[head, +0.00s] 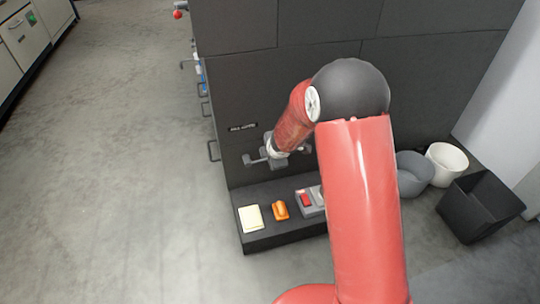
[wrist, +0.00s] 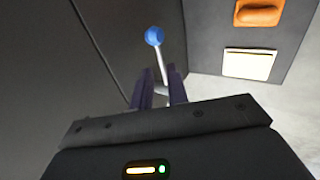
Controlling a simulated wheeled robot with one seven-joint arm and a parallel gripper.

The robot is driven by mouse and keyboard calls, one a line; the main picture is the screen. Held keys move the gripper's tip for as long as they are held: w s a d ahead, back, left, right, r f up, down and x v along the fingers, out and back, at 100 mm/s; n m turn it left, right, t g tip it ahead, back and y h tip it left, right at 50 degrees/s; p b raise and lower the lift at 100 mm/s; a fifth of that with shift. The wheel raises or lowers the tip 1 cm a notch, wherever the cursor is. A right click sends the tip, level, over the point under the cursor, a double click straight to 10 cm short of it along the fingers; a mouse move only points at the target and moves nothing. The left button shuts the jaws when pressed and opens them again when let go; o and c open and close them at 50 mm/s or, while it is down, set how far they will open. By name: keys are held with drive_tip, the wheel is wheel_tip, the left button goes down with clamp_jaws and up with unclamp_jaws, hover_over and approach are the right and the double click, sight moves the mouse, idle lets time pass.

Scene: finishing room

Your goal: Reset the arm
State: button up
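My red arm reaches from the lower right of the head view toward the dark panel (head: 235,105). My gripper (head: 266,158) is close to the panel's face, above a low dark ledge. In the wrist view my gripper's two dark fingers (wrist: 161,80) stand apart with a gap between them. A thin pale rod with a blue ball knob (wrist: 154,36) shows between and beyond the fingertips. The fingers do not look closed on the rod, but whether one touches it cannot be told. The knob cannot be made out in the head view.
The dark ledge (head: 262,238) bears a cream block (head: 250,218), an orange item (head: 280,209) and a grey item with a red part (head: 306,200). A grey bin (head: 413,178), a white bin (head: 446,163) and a black bin (head: 480,208) stand right. The left floor is clear.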

idle(0.3)
drive_tip(key=s+d+r+m+h+p, duration=0.1)
drive_tip(key=s+d+r+m+p, duration=0.2)
drive_tip(key=r, duration=0.5)
drive_tip(key=s+d+r+m+t+h, duration=0.1)
drive_tip(key=s+d+r+m+h, duration=0.2)
drive_tip(key=d+r, duration=0.4)
drive_tip(key=s+d+r+m+p, duration=0.2)
drive_tip(key=s+d+r+m, duration=0.15)
drive_tip(key=r, duration=0.55)
drive_tip(key=s+r+m+g+y+p, duration=0.1)
drive_tip(key=s+r+m, duration=0.4)
drive_tip(key=s, duration=0.7)
drive_tip(key=s+d+r+m+p, duration=0.1)
drive_tip(key=s+r+m+p, duration=0.2)
drive_tip(key=s, duration=0.9)
wheel_tip(320, 180, up, 2)
drive_tip(key=m, duration=0.3)
drive_tip(key=shift+s+d+m+g+y, duration=0.3)
drive_tip(key=shift+s+m+g+y, duration=0.05)
drive_tip(key=shift+s+g+y, duration=0.05)
